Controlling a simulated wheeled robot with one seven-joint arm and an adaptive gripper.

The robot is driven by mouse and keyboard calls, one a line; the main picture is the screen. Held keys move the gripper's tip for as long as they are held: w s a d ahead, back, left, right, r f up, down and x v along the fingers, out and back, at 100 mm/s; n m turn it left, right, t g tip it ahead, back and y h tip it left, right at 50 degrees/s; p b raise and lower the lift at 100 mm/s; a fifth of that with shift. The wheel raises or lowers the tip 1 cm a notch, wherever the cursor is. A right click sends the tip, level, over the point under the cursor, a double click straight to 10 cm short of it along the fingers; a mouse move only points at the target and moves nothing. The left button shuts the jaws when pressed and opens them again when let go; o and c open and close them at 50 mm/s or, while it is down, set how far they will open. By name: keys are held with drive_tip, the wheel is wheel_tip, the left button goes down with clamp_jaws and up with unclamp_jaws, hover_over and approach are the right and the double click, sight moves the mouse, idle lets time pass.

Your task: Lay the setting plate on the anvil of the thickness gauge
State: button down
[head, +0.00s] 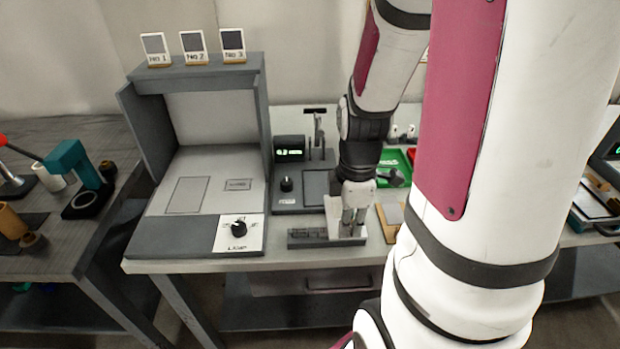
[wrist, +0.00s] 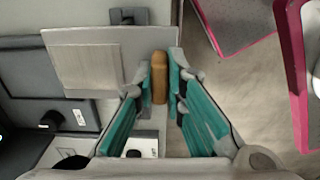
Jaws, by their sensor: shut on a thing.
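My gripper (head: 354,228) is low over the front of the bench. In the wrist view its teal fingers (wrist: 161,75) are shut on a short wooden handle (wrist: 159,78). A thin light grey plate (wrist: 60,45), seemingly the setting plate, extends left from this handle. In the head view a pale plate (head: 333,214) shows just left of the gripper, partly hidden by it. The thickness gauge (head: 289,149) stands behind and left, with a green-lit display, a knob and a post. A dark square pad (head: 316,184), perhaps its anvil, lies on its base and looks bare.
A dark grey slotted block (head: 312,239) lies at the front edge, beside the gripper. The grey light booth (head: 190,250) with a lamp knob stands left. A green tray (head: 397,163) is to the right. My arm hides much of the right side.

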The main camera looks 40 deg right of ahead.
hover_over(322, 200)
drive_tip(key=shift+w+f+b, duration=0.1)
drive_tip(key=shift+f+b, duration=0.2)
drive_tip(key=shift+f, duration=2.15)
drive_tip(key=shift+f, duration=0.15)
drive_tip(key=c, duration=1.7)
unclamp_jaws()
drive_tip(key=shift+o, duration=0.2)
